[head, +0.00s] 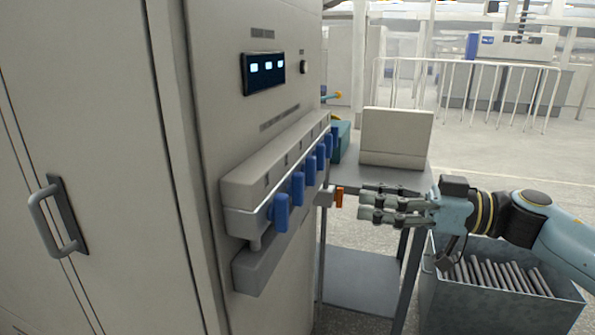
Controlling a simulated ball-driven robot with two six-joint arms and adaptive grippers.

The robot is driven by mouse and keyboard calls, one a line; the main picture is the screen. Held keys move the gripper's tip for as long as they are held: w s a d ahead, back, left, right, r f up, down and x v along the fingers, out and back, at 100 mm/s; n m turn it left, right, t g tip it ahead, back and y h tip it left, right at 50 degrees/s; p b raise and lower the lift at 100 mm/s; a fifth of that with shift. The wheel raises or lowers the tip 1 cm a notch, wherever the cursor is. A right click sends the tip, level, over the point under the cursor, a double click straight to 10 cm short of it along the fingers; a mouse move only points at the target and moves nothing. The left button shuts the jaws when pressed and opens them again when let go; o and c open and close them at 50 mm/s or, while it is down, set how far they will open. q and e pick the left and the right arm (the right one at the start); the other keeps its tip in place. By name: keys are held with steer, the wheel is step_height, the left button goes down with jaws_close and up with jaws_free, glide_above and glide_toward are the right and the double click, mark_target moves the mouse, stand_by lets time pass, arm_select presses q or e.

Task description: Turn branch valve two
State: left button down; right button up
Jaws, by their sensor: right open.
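A row of several blue valve handles runs along a grey manifold (262,164) on the cabinet's side. The nearest blue handle (281,213) and the one behind it (298,188) hang roughly upright. Further handles (311,170) recede behind them. I cannot read any numbers, so which one is branch valve two is unclear. My right gripper (364,203) is open and empty, to the right of the handles and apart from them, with its fingers pointing left. A small orange part (339,197) shows just left of its fingertips. My left gripper is not in view.
The tall cabinet (90,110) fills the left, with a display (264,73) above the manifold. A grey cart (400,178) behind my right gripper carries a pale box (396,138) and a teal case (341,141). A metal bin (440,305) of rods stands below my right arm.

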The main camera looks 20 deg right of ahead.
mark_target(304, 176)
steer(key=x, duration=0.3)
steer(key=r+x, duration=0.1)
steer(key=x, duration=0.3)
steer(key=r+x, duration=0.1)
steer(key=x, duration=0.2)
steer(key=shift+w+a+p, duration=0.1)
steer(key=shift+w+p, duration=0.3)
steer(key=shift+w, duration=0.15)
jaws_close()
